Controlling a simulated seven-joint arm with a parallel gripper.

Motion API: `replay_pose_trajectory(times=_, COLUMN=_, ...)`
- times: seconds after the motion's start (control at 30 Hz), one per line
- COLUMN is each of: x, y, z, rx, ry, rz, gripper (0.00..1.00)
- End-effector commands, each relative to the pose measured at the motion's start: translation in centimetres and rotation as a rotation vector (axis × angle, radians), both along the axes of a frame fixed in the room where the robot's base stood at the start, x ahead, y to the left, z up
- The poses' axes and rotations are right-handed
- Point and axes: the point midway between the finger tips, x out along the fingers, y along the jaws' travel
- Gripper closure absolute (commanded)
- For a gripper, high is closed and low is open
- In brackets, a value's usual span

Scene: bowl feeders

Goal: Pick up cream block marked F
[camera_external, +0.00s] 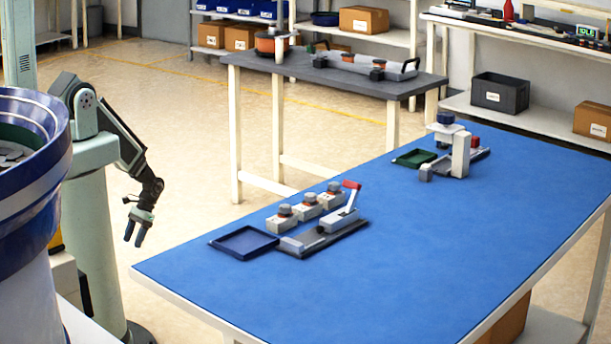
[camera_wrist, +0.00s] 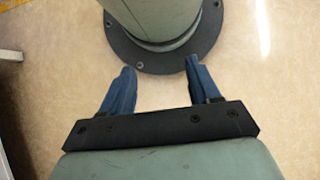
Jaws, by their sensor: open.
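My gripper (camera_external: 134,234) hangs pointing down at the left in the external view, off the near left end of the blue table and well apart from it. Its two blue fingers are open and empty, as the wrist view (camera_wrist: 158,85) also shows, with only floor and my base below. Several cream blocks (camera_external: 307,205) stand in a row on the blue table, each with a grey knob-like top and an orange band. Any letter F on them is too small to read. No block shows in the wrist view.
The blue table (camera_external: 420,240) has clear room at its front and right. A dark blue tray (camera_external: 243,242) and a grey fixture with a red-tipped lever (camera_external: 350,186) sit by the blocks. A green tray (camera_external: 414,158) and press-like device (camera_external: 460,155) stand farther back. A bowl feeder (camera_external: 30,200) is at left.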

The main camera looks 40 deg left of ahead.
Motion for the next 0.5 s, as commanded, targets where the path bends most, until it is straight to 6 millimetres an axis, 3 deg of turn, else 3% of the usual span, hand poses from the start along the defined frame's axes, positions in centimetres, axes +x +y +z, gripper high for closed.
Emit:
replay_pose_trajectory(times=0.13, x=0.0, y=0.0, z=0.0, rx=0.000, ry=0.000, rz=0.000, gripper=0.26)
replay_pose_trajectory(times=0.37, x=0.1, y=0.0, z=0.0, rx=-0.001, ry=-0.001, rz=-0.004, gripper=0.26)
replay_pose_trajectory(times=0.5, x=1.9, y=-0.4, z=-0.2, rx=-0.011, ry=-0.019, rz=-0.065, gripper=0.26)
